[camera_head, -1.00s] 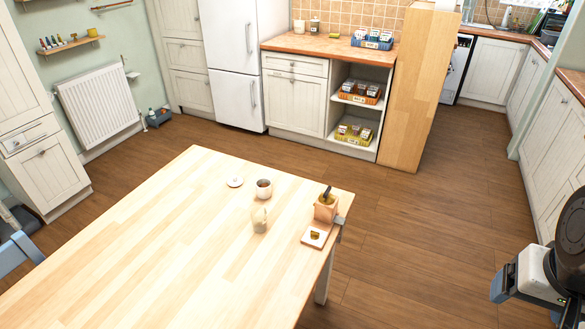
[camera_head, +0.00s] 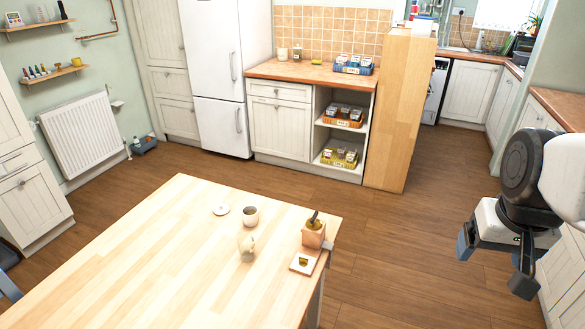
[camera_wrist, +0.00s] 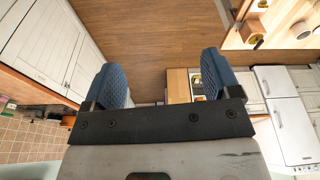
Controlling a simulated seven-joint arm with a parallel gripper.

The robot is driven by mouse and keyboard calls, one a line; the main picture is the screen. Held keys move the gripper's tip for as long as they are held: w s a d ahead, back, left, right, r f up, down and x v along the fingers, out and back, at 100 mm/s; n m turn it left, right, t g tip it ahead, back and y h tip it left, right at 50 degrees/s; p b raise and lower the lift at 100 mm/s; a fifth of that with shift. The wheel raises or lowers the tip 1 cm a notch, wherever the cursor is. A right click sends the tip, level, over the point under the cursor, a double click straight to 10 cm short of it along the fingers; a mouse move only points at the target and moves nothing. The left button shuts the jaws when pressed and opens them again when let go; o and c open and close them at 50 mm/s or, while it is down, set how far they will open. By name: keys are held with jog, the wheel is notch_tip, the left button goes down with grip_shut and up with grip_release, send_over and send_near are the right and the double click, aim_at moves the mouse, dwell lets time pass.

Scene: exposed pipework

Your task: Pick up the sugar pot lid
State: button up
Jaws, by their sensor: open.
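A small white round lid (camera_head: 221,210) lies flat on the wooden table, left of a small open round pot (camera_head: 251,216). It looks like the sugar pot lid. My gripper (camera_head: 494,266) is open and empty, over the floor at the right, well apart from the table and the lid.
The table (camera_head: 180,260) has broad clear space at left. A tall wooden panel (camera_head: 398,110) stands behind. Floor lies between table and gripper.

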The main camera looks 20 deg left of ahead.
jog(key=w+a+r+n, duration=0.1)
jog(key=w+a+n, duration=0.1)
jog(key=w+a, duration=0.75)
jog(key=w+a+f+n+g, duration=0.1)
jog(key=w+a+f+n, duration=0.15)
jog(key=w+a, duration=1.2)
jog(key=n+g, duration=0.1)
jog(key=n, duration=0.8)
send_over(221, 204)
jog(key=f, duration=2.8)
jog(key=shift+d+f, duration=0.35)
jog(key=shift+a+f, duration=0.25)
jog(key=shift+a, duration=0.05)
jog(key=shift+s, duration=0.1)
jog(key=shift+f, duration=0.1)
jog(key=shift+f, duration=1.15)
